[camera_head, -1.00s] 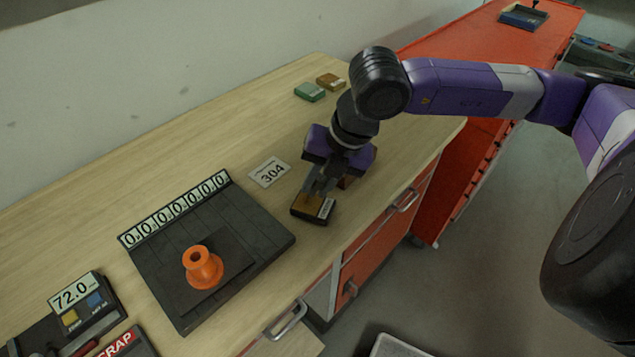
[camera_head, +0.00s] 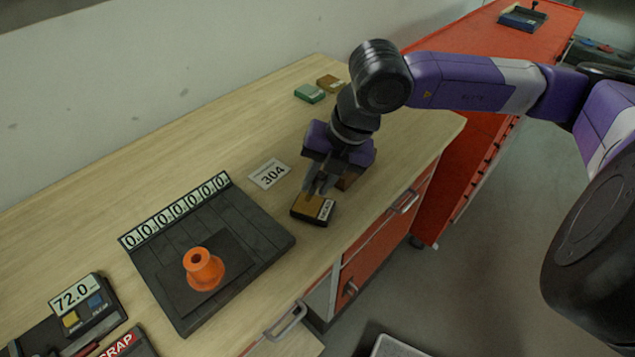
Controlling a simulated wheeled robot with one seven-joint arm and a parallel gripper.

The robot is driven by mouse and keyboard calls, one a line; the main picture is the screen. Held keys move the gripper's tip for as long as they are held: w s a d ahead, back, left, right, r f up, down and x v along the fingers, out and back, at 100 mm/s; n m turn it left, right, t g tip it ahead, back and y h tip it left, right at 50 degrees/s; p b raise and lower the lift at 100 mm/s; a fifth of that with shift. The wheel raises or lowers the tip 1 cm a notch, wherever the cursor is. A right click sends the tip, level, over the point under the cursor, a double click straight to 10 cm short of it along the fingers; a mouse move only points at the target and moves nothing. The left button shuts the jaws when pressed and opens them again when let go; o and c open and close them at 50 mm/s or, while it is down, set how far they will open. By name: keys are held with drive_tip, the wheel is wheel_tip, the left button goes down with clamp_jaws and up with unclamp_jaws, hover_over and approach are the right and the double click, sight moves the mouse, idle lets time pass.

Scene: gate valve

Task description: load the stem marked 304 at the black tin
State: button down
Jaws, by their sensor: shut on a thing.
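My gripper (camera_head: 319,191) points down at the back edge of a small black box (camera_head: 311,209) with a brown top and a white label. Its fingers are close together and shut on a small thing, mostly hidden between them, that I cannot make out. I cannot tell whether the fingertips touch the box. A white card marked 304 (camera_head: 270,174) lies on the bench to the left of the gripper. I cannot make out a stem. I cannot tell whether this box is the black tin.
A black platform (camera_head: 250,222) with a row of zero displays carries an orange flanged piece (camera_head: 203,268). A device reading 72.0 (camera_head: 77,297) stands front left, by a SCRAP label (camera_head: 118,344). Green (camera_head: 309,93) and brown (camera_head: 329,82) boxes lie at the back. A brown block (camera_head: 349,180) is partly behind my gripper.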

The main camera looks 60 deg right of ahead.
drive_tip(key=shift+r+p, duration=0.75)
drive_tip(key=shift+r, duration=2.05)
